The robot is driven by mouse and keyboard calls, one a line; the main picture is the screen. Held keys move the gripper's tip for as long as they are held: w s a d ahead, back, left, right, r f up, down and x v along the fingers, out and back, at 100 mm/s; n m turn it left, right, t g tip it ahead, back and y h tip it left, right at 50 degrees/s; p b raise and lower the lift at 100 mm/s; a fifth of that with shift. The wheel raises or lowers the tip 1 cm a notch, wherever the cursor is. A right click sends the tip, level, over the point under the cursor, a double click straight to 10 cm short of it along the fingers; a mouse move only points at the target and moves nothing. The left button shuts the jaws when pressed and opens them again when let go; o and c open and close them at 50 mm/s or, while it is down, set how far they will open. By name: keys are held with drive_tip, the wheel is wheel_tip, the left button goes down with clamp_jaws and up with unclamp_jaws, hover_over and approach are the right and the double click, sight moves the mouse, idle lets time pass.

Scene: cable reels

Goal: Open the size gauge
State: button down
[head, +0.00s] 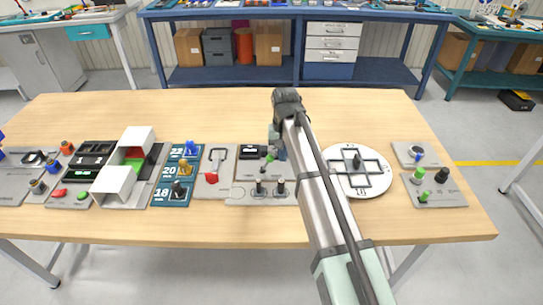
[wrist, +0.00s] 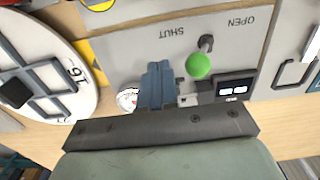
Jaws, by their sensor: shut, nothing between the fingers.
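A grey panel (wrist: 135,55) carries the words SHUT and OPEN, upside down in the wrist view. Between them is a lever with a green ball knob (wrist: 197,66); I cannot tell which word it is set to. Beside it is a small lit display (wrist: 233,89). The same panel (head: 240,193) and green knob (head: 269,158) show in the head view. I see no label naming the size gauge. My gripper (wrist: 157,70) is shut and empty, just left of the green knob in the wrist view, apart from it. In the head view my gripper (head: 281,153) is over the panel's far right part.
A panel with a red handle (head: 212,177) is to the left. A small white round face (wrist: 127,98) is partly hidden near my fingers. The table's far strip (head: 200,108) is clear.

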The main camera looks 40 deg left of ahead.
sight(267, 158)
drive_tip(key=shift+f, duration=1)
drive_tip(key=shift+a, duration=0.1)
drive_tip(key=shift+s+a, duration=1.75)
drive_tip(key=shift+s, duration=0.1)
drive_tip(key=shift+w+d, duration=0.1)
drive_tip(key=shift+w+d, duration=0.35)
wheel_tip(267, 158, up, 7)
drive_tip(key=shift+r, duration=0.1)
